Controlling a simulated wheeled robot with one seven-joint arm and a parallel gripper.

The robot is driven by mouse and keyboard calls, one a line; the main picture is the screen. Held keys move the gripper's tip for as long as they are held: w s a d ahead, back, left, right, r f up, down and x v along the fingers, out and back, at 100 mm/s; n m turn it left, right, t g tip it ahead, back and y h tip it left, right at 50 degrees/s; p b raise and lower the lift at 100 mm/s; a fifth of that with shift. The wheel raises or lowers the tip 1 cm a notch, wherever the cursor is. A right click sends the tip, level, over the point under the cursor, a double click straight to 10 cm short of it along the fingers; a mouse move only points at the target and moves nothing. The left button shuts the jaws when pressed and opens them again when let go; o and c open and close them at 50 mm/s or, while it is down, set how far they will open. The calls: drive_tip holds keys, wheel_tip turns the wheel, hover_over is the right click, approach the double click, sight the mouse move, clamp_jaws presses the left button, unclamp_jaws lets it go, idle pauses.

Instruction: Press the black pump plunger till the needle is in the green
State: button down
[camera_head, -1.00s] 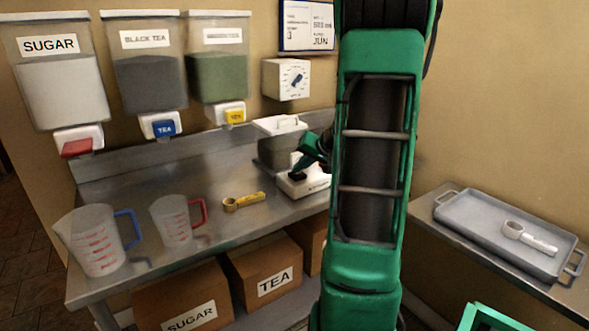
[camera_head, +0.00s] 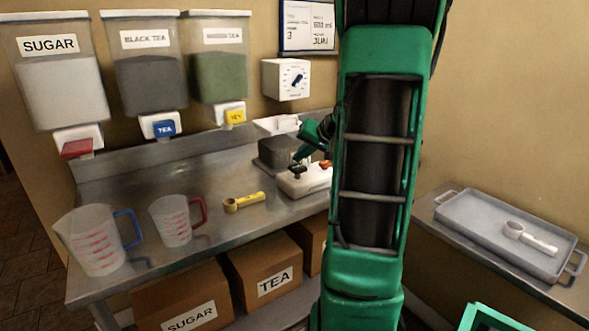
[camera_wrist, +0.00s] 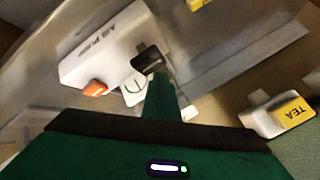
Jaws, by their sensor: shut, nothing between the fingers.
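The white pump box (camera_head: 303,182) stands on the steel counter, partly hidden by my arm. Its black plunger (camera_head: 298,169) stands up from the top on a short stem. In the wrist view the black plunger (camera_wrist: 149,58) is just beyond my fingertip, and the white pump box (camera_wrist: 100,45) is behind it. My gripper (camera_head: 300,154) is shut and empty, just above the plunger; contact cannot be told.
A grey lidded container (camera_head: 277,153) stands behind the pump. A yellow scoop (camera_head: 243,202) and two measuring jugs, blue-handled (camera_head: 97,240) and red-handled (camera_head: 172,222), are on the counter to the left. A tray (camera_head: 470,228) is at right. Dispensers hang above.

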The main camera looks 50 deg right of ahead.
sight(300, 168)
drive_tip(key=shift+r, duration=0.15)
drive_tip(key=shift+r, duration=2.4)
drive_tip(key=shift+r, duration=0.1)
idle(1.1)
wheel_tip(300, 168, up, 4)
drive_tip(key=shift+w+f, duration=0.1)
drive_tip(key=shift+f, duration=0.1)
drive_tip(key=shift+f, duration=0.15)
drive_tip(key=shift+f, duration=4.3)
drive_tip(key=shift+f, duration=0.35)
